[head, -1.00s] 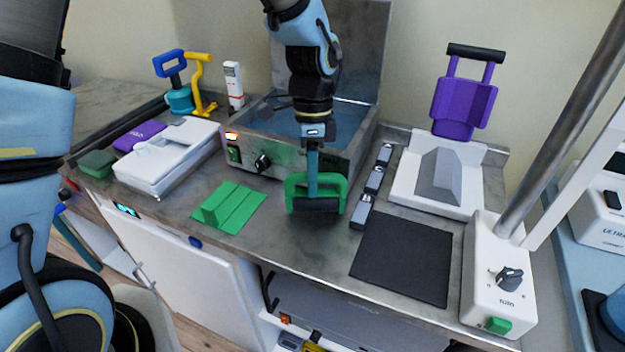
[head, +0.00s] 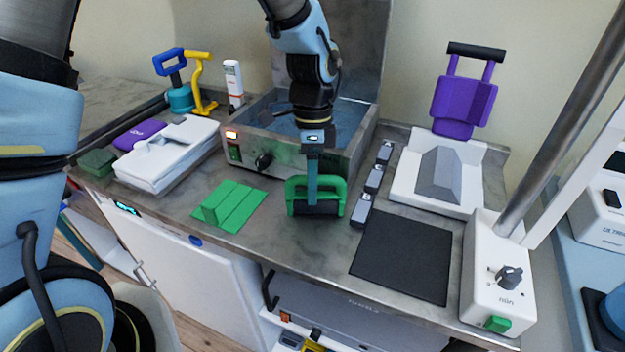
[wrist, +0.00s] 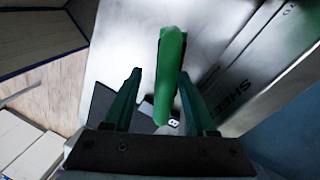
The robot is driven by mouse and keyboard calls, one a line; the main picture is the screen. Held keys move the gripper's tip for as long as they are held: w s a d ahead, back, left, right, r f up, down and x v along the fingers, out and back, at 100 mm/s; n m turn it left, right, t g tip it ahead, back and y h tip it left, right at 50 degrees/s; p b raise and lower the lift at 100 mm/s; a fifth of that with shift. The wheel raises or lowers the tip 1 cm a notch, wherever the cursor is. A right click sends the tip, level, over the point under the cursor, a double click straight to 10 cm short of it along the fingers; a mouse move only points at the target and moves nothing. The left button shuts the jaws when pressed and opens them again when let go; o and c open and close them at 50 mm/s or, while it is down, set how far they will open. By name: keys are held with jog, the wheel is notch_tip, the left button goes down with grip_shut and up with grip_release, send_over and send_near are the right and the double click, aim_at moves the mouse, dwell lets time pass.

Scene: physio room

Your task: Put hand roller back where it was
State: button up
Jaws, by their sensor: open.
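The hand roller has a green frame handle and a dark roller under it. It is on the grey counter (head: 262,243) in front of the metal basin in the head view (head: 334,189); whether its roller touches the counter is hard to tell. My gripper (head: 312,198) points down over the roller's middle. In the wrist view my gripper (wrist: 161,76) has its two fingers apart. The fingers hide part of the roller in the head view.
A green folded pad (head: 232,208) lies to the left, and a black mat (head: 402,257) to the right. Small grey blocks (head: 374,180) stand in a row close to the roller's right. The water basin (head: 285,158) is behind. A white tray (head: 463,203) holds a grey wedge.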

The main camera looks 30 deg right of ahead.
jog(key=b+v, duration=0.2)
jog(key=v, duration=1)
jog(key=w+a+f+n+t+h, duration=0.1)
jog(key=w+a+f+n, duration=0.1)
jog(key=w+a+n, duration=0.6)
jog(key=w+a+f+n+t+h, duration=0.1)
jog(key=w+a+n, duration=0.3)
jog(key=a, duration=0.8)
jog(key=s+a+f+n+t, duration=0.1)
jog(key=a+f+n, duration=0.1)
jog(key=a+n, duration=1)
jog(key=a, duration=0.4)
jog(key=shift+s+f+t, duration=0.2)
jog(key=shift+s+t, duration=0.1)
